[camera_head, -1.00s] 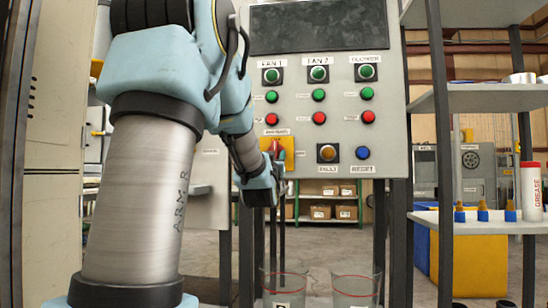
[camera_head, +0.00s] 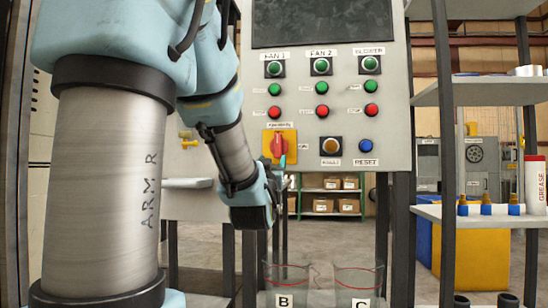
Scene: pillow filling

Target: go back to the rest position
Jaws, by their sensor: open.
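My gripper (camera_head: 278,176) is at the end of my arm, in front of the lower left of the grey control panel (camera_head: 305,155). The switch handle looks upright. I cannot tell how far the gripper is from the panel.
Two clear containers marked B (camera_head: 284,290) and C (camera_head: 360,290) stand below the panel. A shelf rack (camera_head: 447,150) on the right carries small blue-based bottles (camera_head: 486,206) and a grease tube (camera_head: 535,185). Dark posts stand beneath the panel.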

